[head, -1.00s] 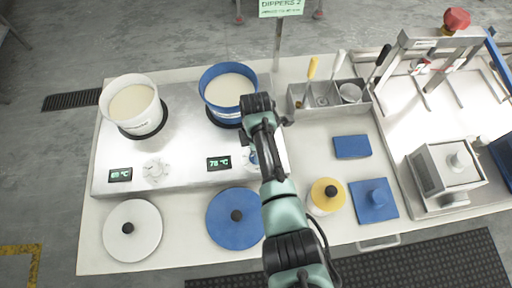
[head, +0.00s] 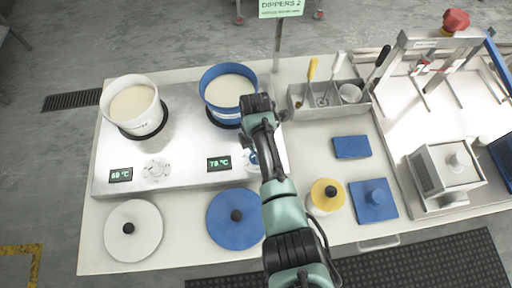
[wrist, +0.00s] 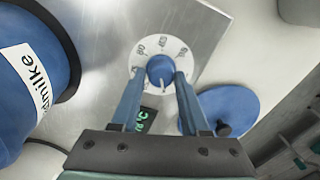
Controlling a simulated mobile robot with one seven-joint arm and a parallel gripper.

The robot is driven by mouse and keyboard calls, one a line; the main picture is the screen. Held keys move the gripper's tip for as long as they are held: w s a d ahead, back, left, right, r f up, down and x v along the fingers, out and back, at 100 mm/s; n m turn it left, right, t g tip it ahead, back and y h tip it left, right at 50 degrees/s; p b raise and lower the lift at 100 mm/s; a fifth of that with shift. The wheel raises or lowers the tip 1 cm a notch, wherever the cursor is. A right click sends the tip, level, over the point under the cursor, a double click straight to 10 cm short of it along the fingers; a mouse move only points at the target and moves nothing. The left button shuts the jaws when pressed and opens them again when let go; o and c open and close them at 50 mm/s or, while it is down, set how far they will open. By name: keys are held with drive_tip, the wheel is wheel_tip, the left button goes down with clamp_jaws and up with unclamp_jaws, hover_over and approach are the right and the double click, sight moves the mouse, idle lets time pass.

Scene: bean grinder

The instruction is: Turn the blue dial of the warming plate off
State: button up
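The warming plate (head: 190,125) is a grey metal box with two dials. Its blue dial (wrist: 160,70) sits on a white ring with printed numbers in the wrist view. In the head view the blue dial (head: 252,158) is mostly hidden by my arm. My gripper (wrist: 159,73) has one finger on each side of the blue dial. The fingers are apart, with what looks like a narrow gap to the knob; contact is hard to tell. The green display (head: 218,164) beside this dial reads about 78 °C.
A blue pot (head: 230,90) and a white pot (head: 133,106) stand on the plate. The white dial (head: 156,168) is left of the blue one. A blue lid (head: 228,205) and a white lid (head: 133,245) lie in front. A dipper rack (head: 325,105) stands to the right.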

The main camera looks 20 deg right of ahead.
drive_tip(key=o, duration=0.3)
wheel_tip(320, 180, up, 13)
idle(0.6)
idle(0.4)
